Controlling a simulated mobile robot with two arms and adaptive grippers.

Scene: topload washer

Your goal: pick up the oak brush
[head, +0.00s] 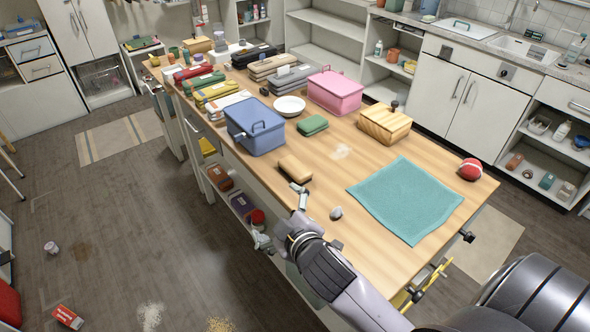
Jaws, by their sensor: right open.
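A tan, oblong block that looks like the oak brush (294,168) lies on the wooden table (340,176) near its front-left edge; its bristles cannot be made out. My right gripper (278,212) is open and empty at the table's edge, with its fingers spread wide. One finger is over the tabletop, close to the brush's near end; I cannot tell whether it touches. The other finger is out past the table edge, beside the shelf below. My left gripper is not in view.
A blue box (256,127), a green block (312,125) and a white bowl (289,106) stand beyond the brush. A small grey stone-like item (336,212) and a teal cloth (405,200) lie to the right. Bare tabletop lies between brush and cloth.

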